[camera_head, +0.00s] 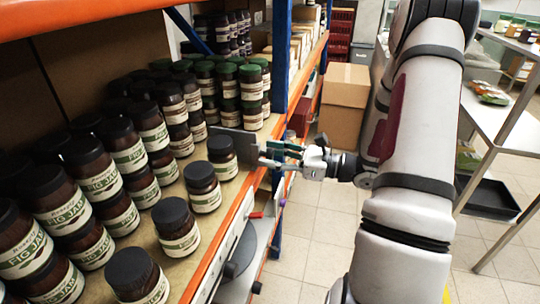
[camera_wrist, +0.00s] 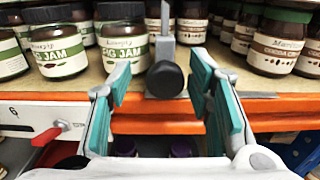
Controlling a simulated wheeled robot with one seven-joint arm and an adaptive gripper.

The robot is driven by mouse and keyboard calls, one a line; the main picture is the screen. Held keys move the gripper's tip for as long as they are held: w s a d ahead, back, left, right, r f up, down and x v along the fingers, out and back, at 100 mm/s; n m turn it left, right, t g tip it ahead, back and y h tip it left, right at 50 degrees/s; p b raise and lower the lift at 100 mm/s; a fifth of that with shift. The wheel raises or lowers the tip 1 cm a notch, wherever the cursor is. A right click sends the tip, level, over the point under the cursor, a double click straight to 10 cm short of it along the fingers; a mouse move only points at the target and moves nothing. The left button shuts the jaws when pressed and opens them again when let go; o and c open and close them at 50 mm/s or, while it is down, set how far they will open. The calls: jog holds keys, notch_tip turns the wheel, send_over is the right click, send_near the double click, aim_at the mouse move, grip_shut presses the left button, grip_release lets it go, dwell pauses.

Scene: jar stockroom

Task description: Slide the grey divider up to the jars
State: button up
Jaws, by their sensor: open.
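The grey divider (camera_head: 243,144) stands upright on the shelf between dark-lidded fig jam jars (camera_head: 203,186) and green-lidded jars (camera_head: 251,90). In the wrist view the divider (camera_wrist: 159,42) is seen edge-on, with a dark round knob (camera_wrist: 165,79) at its front end. A fig jam jar (camera_wrist: 122,40) stands close on its left. Cocoa cream jars (camera_wrist: 277,42) stand to the right, with bare shelf between. My gripper (camera_head: 271,154) is open at the shelf's front edge. Its teal-padded fingers (camera_wrist: 166,82) lie either side of the knob, with gaps visible.
The orange shelf beam (camera_head: 232,222) runs below the jars. A blue upright (camera_head: 281,55) stands just beyond my gripper. A cardboard box (camera_head: 343,102) sits on the floor, and a metal rack (camera_head: 503,125) stands at the right.

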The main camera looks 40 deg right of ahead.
jog(key=v, duration=1.1)
jog(key=shift+s, duration=0.1)
